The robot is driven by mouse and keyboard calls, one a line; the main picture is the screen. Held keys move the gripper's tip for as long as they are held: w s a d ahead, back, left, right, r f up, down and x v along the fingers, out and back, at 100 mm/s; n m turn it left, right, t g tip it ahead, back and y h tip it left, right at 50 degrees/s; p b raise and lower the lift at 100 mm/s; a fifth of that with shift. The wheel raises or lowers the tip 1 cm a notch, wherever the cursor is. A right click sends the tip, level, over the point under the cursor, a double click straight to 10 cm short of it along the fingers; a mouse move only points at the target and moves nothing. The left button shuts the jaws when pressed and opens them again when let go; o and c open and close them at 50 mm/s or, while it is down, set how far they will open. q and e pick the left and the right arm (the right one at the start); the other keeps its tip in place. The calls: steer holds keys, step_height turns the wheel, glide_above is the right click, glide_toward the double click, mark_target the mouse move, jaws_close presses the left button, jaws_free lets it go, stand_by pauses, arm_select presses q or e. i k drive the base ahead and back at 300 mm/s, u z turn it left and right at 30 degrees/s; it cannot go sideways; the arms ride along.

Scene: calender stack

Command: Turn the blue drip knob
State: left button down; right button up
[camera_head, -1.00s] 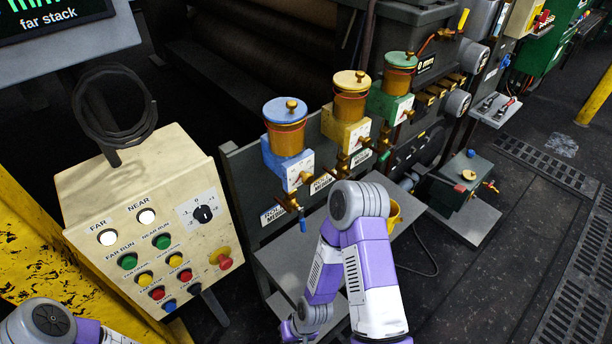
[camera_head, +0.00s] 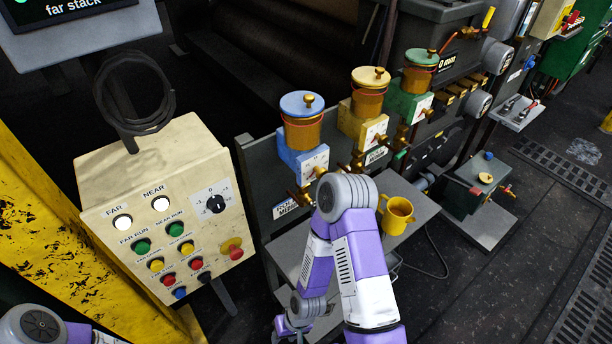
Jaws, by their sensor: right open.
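The blue-lidded brass drip oiler (camera_head: 301,130) stands leftmost in a row of three, on a blue block (camera_head: 295,158) with a white dial (camera_head: 316,162). A brass knob (camera_head: 309,100) tops its blue lid. Brass valve parts (camera_head: 304,198) show below the block; the small blue handle under them is hidden behind my right arm. My right gripper (camera_head: 290,326) is low at the bottom edge, left of my forearm, open, and partly cut off. It is well below the blue oiler and apart from it. My left arm shows only at the bottom left corner; its gripper is out of view.
Yellow (camera_head: 358,122) and green (camera_head: 411,101) oilers stand to the right. A yellow cup (camera_head: 396,215) stands on a grey shelf (camera_head: 397,183). A cream button panel (camera_head: 150,180) with a coiled cable stands at left. Open floor lies at right.

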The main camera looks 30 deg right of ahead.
mark_target(319, 172)
steer(key=u, duration=0.75)
steer(key=k, duration=0.3)
steer(key=z, duration=1.2)
